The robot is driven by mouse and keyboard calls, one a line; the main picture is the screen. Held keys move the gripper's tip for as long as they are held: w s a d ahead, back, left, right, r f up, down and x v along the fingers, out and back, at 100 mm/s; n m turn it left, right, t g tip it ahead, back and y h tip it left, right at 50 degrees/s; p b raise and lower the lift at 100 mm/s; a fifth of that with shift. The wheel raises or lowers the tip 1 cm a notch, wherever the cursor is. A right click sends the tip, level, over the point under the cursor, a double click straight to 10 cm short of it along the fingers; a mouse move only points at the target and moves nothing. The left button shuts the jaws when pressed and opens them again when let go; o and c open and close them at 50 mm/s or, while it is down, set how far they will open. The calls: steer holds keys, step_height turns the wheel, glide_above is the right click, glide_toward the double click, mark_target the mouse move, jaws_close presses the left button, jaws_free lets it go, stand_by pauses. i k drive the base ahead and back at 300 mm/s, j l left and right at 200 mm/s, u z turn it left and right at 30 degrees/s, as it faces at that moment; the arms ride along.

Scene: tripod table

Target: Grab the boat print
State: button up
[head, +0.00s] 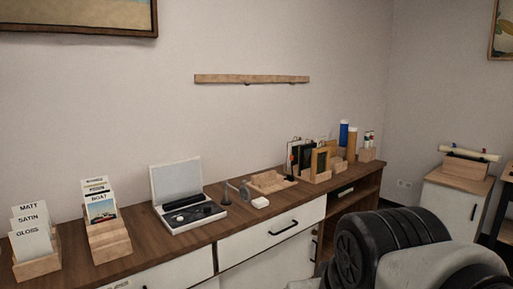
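The boat print (102,211) is a card labelled BOAT with a small picture on it. It stands upright at the front of a wooden holder (108,246) on the left part of the counter. Other labelled cards (95,184) stand behind it in the same holder and are partly hidden by it. Part of my arm shows at the lower right, well away from the holder. My gripper is not in view.
A second holder with MATT, SATIN and GLOSS cards (32,246) stands to the left. An open white case (179,180) stands to the right. Wooden trays and frames (319,162) fill the far end. The wooden counter (145,226) is bare between holder and case.

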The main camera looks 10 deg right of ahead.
mark_target(101, 207)
steer(key=i+l+z, duration=0.25)
steer(key=i+l, duration=0.25)
steer(key=i+l+z, duration=0.25)
steer(key=i+l, duration=0.15)
steer(key=i, duration=0.3)
steer(key=u, duration=2.4)
steer(key=i+j+z, duration=0.35)
steer(key=i+j, duration=0.2)
